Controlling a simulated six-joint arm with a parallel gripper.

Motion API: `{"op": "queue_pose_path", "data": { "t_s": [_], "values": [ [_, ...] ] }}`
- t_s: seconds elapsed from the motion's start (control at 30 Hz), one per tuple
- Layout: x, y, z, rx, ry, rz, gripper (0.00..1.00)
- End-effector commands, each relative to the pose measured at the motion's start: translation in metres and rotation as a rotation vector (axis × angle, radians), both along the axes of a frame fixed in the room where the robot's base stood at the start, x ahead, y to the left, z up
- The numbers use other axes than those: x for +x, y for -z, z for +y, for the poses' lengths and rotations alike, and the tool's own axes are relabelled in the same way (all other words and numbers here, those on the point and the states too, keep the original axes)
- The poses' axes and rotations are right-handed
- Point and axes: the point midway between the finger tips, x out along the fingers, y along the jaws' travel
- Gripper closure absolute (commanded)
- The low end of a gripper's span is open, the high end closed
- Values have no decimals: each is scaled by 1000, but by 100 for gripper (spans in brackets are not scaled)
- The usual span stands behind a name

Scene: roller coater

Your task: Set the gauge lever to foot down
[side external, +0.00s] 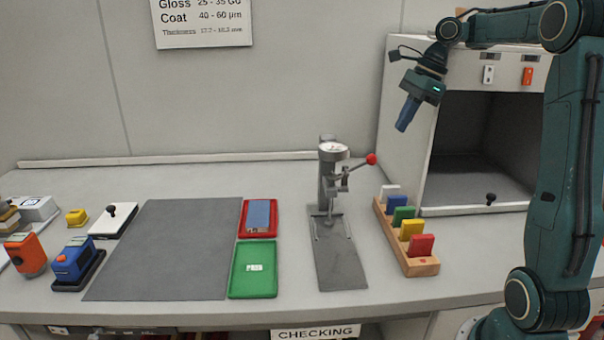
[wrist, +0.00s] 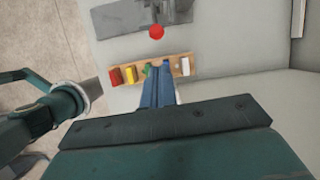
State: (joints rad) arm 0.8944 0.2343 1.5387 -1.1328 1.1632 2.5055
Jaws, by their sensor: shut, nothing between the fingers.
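The thickness gauge (side external: 329,182) stands on its grey base plate (side external: 341,265) in the middle of the bench, with a round dial at its top. Its lever ends in a red ball knob (side external: 371,159) and points right and slightly upward. In the wrist view the red knob (wrist: 156,32) is near the top, beside the grey plate. Whether the gauge foot touches the plate is too small to tell. My gripper (side external: 403,127) is shut and empty, up in the air to the right of and above the knob. Its blue fingers (wrist: 157,90) are together in the wrist view.
A wooden rack (side external: 405,240) with white, blue, green and yellow-red tabs stands right of the gauge. An open cabinet (side external: 480,150) is behind it. A red tray (side external: 258,218) holding a blue-grey panel, a green tray (side external: 253,268) and a grey mat (side external: 165,248) lie left.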

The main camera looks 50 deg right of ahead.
Motion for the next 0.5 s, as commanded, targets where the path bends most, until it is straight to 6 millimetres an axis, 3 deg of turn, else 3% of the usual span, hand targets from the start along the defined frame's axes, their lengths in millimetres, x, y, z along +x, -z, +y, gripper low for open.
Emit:
{"op": "queue_pose_path", "data": {
  "t_s": [0.5],
  "values": [
    [4, 12, 4, 3, -1, 0, 100]
  ]
}}
